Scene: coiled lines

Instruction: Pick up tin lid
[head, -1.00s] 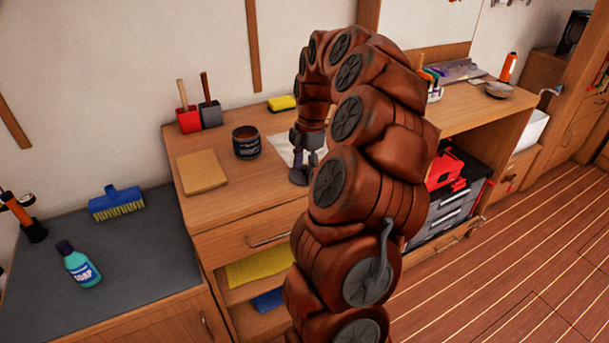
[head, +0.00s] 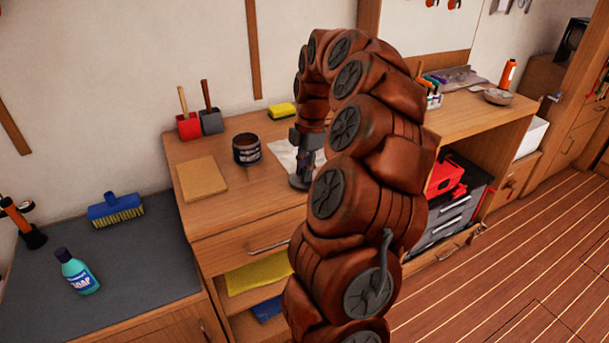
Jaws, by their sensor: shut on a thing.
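The tin lid (head: 298,183) is a small dark disc at the front edge of a white sheet on the wooden bench, partly hidden by my gripper. My gripper (head: 304,174) points down from above and is shut on the lid. The exact grip is small and partly hidden by my arm. The lid looks level and low at the bench top; I cannot tell if it touches. A dark open tin (head: 247,149) with brown contents stands to the left of it.
The white sheet (head: 284,155) lies behind the lid. A tan square pad (head: 202,178) lies left, a yellow sponge (head: 283,110) behind. Red (head: 188,127) and grey (head: 211,122) holders stand at the back left. My arm hides the bench's middle right.

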